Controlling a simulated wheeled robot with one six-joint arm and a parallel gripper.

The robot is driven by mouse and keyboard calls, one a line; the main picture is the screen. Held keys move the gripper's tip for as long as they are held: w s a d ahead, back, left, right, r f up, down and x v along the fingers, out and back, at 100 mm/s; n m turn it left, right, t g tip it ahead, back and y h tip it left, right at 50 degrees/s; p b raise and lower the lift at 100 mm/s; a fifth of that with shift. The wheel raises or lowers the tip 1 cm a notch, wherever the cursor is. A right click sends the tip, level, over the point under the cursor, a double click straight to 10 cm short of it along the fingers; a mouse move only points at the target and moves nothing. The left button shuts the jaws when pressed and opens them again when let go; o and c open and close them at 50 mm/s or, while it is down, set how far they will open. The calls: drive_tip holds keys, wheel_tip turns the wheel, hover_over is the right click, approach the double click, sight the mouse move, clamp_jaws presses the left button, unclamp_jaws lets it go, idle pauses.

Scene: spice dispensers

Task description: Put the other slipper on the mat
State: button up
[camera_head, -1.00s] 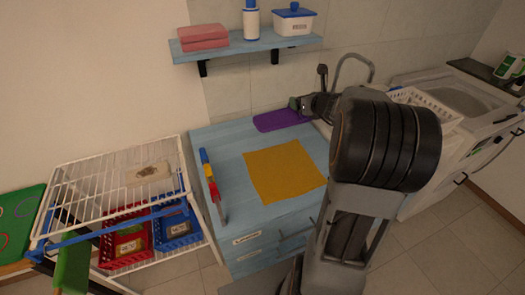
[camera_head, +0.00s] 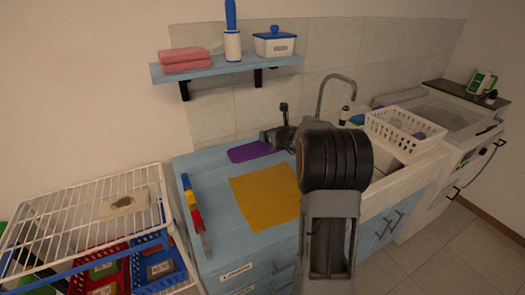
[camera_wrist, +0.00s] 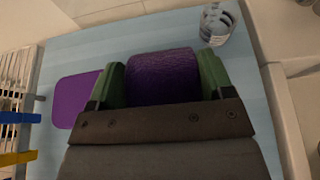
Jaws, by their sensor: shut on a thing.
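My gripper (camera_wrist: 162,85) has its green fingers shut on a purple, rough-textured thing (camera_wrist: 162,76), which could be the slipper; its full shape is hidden. In the head view my gripper (camera_head: 269,138) is over the back of the blue counter, by the right end of a flat purple mat-like piece (camera_head: 248,151). That flat purple piece (camera_wrist: 75,101) lies left of the held thing in the wrist view. I cannot tell whether the held thing touches the counter. A yellow-orange cloth or mat (camera_head: 265,198) lies bare in front. No second slipper is clearly visible.
A clear glass (camera_wrist: 218,22) stands beyond my right finger. A coloured-handled tool (camera_head: 193,207) lies on the counter's left. The sink faucet (camera_head: 333,95) and white basket (camera_head: 403,128) are at right; a wire rack (camera_head: 75,225) is at left. A shelf (camera_head: 230,69) hangs above.

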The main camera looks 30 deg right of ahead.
drive_tip(key=w+f, duration=0.1)
drive_tip(key=f, duration=0.1)
drive_tip(key=w+f, duration=0.2)
drive_tip(key=w+a+f, duration=0.1)
drive_tip(key=w+f, duration=0.1)
drive_tip(key=shift+b, duration=0.35)
drive_tip(key=shift+w+f, duration=0.2)
drive_tip(key=shift+f, duration=1.4)
drive_tip(key=shift+f+b, duration=0.2)
drive_tip(key=shift+b, duration=0.3)
drive_tip(key=o, duration=1)
drive_tip(key=shift+r, duration=0.1)
